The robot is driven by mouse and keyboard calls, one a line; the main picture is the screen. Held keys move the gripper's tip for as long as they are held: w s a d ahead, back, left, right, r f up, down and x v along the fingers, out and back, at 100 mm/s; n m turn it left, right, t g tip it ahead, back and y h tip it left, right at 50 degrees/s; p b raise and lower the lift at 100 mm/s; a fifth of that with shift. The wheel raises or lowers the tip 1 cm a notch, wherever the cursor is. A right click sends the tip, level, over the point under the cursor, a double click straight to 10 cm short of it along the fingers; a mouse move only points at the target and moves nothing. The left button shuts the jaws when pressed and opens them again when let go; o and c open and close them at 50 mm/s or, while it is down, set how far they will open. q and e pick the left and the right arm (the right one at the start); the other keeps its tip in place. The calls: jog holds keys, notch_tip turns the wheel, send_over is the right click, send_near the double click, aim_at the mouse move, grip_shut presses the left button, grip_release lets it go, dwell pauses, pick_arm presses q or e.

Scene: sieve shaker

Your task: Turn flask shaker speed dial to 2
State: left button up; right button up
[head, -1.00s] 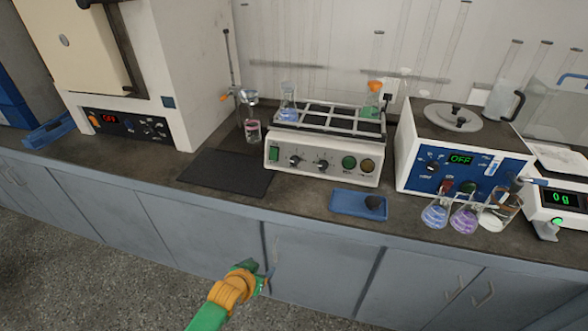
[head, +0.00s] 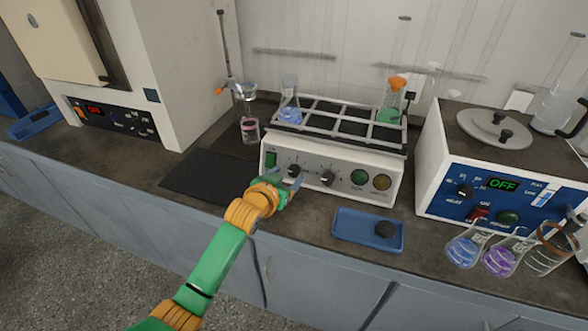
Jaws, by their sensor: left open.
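The flask shaker (head: 345,160) is a white box with a gridded tray on top, standing at the middle of the bench. Its front panel has a green switch (head: 271,160), a left black dial (head: 294,170), a right black dial (head: 327,177), a green button and an amber button. The dial markings are too small to read. My left gripper (head: 292,180) is open right in front of the left dial, its fingers around or just before it; I cannot tell whether they touch it. My right gripper is not in view.
Several flasks (head: 500,258) stand by the blue-fronted device (head: 480,195) on the right. Flasks with blue (head: 290,110) and green liquid (head: 389,112) sit on the shaker.

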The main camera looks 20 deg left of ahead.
aim_at(293, 171)
pick_arm(q)
jog(key=x, duration=0.4)
jog(key=shift+w+f+b, duration=0.15)
jog(key=shift+f+b, duration=0.05)
jog(key=shift+b, duration=0.15)
jog(key=shift+r, duration=0.1)
grip_shut()
